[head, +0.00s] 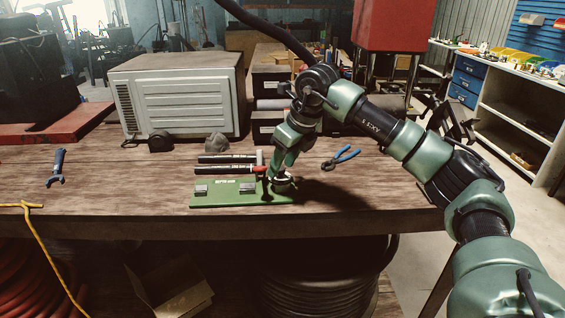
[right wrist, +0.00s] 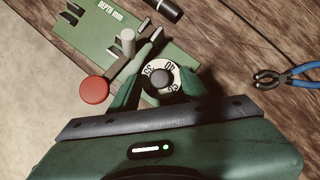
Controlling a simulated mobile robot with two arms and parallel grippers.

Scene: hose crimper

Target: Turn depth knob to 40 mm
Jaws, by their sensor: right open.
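The depth knob (right wrist: 159,79) has a white, numbered ring and a dark round centre. It sits on the green plate (head: 228,200) marked "DEPTH MM", at the plate's right end in the head view. My right gripper (head: 281,180) reaches down over that end and partly hides the knob. In the right wrist view, its open green fingers (right wrist: 160,88) stand on either side of the knob; whether they touch it I cannot tell. The numbers are small and tilted, so the setting cannot be read surely. My left gripper is out of view.
A red ball-ended lever (right wrist: 95,90) and a pale post (right wrist: 127,42) stand close beside the knob. Blue-handled pliers (head: 341,157) lie to the right, hoses (head: 228,170) behind the plate. A white ribbed box (head: 180,95) stands farther back. The front left bench is mostly clear.

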